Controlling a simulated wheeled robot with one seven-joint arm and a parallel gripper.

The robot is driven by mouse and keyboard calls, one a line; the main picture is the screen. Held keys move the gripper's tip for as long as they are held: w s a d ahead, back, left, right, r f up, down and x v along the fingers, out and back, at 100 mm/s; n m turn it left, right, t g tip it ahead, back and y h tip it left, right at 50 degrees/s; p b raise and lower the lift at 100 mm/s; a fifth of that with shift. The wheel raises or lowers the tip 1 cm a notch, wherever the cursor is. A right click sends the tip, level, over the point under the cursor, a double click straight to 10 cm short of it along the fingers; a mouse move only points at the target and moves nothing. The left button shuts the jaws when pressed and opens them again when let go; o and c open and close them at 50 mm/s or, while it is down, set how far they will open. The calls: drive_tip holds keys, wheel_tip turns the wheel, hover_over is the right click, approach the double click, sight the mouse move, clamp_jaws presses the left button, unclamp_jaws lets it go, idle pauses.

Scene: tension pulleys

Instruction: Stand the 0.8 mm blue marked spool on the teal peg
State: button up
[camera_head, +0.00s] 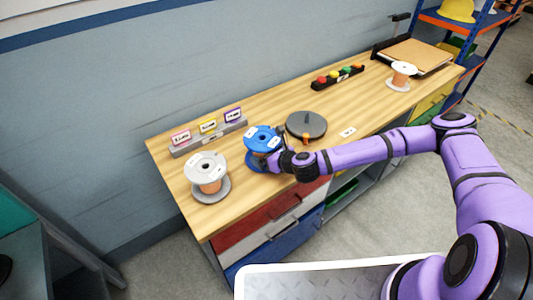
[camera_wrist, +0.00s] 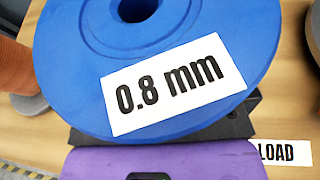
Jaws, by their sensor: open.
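The blue spool (camera_head: 262,138) stands on the wooden table, its upper flange facing up. In the wrist view the flange (camera_wrist: 70,75) fills the upper middle, with a white "0.8 mm" label (camera_wrist: 172,84) and a dark centre hole. My gripper (camera_head: 266,162) is open at the spool's near right side, low beside its body. In the wrist view the flange hides my fingertips, so contact cannot be told. I cannot make out a teal peg in either view.
A white-flanged copper spool (camera_head: 207,172) stands close left. A dark round device (camera_head: 306,126) with an orange part is close right. Behind are a rack of tags (camera_head: 208,136) and coloured buttons (camera_head: 339,76). Another spool (camera_head: 402,74) stands far right. The front right tabletop is mostly clear.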

drive_tip(key=v, duration=1)
drive_tip(key=shift+s+d+r, duration=0.1)
drive_tip(key=shift+s+d, duration=0.05)
drive_tip(key=shift+s, duration=0.05)
